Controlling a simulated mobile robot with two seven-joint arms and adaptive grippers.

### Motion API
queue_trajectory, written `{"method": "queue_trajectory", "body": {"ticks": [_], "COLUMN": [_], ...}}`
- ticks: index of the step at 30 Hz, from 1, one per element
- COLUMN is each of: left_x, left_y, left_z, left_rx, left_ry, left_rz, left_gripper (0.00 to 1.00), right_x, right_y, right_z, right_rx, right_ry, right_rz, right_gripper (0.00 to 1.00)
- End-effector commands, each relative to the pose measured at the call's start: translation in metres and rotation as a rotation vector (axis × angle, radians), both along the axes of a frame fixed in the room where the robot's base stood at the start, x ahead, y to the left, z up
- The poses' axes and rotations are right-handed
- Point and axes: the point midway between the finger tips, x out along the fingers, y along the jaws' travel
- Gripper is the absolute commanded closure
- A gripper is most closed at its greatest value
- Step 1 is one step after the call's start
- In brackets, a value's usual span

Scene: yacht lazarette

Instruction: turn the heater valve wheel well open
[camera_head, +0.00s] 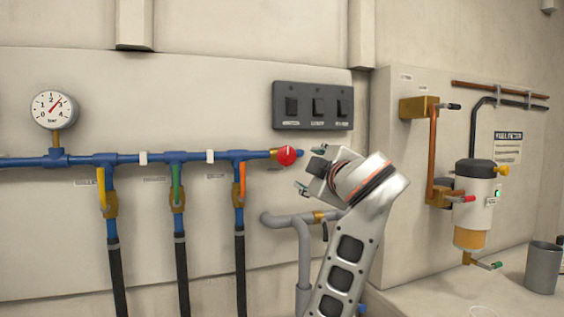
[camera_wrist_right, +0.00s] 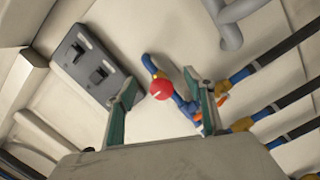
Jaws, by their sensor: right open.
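A red round wheel (camera_head: 287,155) with a white mark sits at the right end of the blue pipe on the wall. It also shows in the right wrist view (camera_wrist_right: 160,90), between and beyond my finger tips. I take it to be the heater valve wheel; no readable label shows which valve it is. My right gripper (camera_head: 309,169) is open and empty, just right of and slightly below the wheel, with its fingers pointing toward it. The gripper appears apart from the wheel. My left gripper is not in view.
A dark switch panel (camera_head: 312,106) is just above the gripper. A grey bent pipe (camera_head: 290,221) is below it. Several hoses with coloured levers (camera_head: 178,183) hang left. A gauge (camera_head: 54,110) sits at far left. A filter unit (camera_head: 474,190) and grey cup (camera_head: 542,268) are right.

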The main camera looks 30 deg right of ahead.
Motion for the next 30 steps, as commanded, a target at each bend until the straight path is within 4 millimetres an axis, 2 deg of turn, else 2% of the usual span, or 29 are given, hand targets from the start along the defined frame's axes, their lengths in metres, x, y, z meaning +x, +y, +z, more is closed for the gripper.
{"method": "queue_trajectory", "body": {"ticks": [3, 6, 13, 21, 30], "left_x": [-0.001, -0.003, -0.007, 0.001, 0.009], "left_y": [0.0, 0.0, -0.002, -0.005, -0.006], "left_z": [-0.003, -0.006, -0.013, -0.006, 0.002], "left_rx": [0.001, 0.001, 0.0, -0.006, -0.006], "left_ry": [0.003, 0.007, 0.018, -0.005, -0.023], "left_rz": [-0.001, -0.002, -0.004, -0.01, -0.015], "left_gripper": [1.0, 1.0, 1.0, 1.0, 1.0], "right_x": [-0.001, 0.003, 0.035, 0.068, 0.074], "right_y": [0.021, 0.027, 0.02, 0.012, 0.01], "right_z": [0.017, 0.021, 0.018, 0.02, 0.022], "right_rx": [0.075, 0.095, 0.095, 0.094, 0.094], "right_ry": [-0.055, -0.067, -0.061, -0.063, -0.068], "right_rz": [0.099, 0.13, 0.131, 0.129, 0.128], "right_gripper": [0.47, 0.47, 0.47, 0.47, 0.47]}}
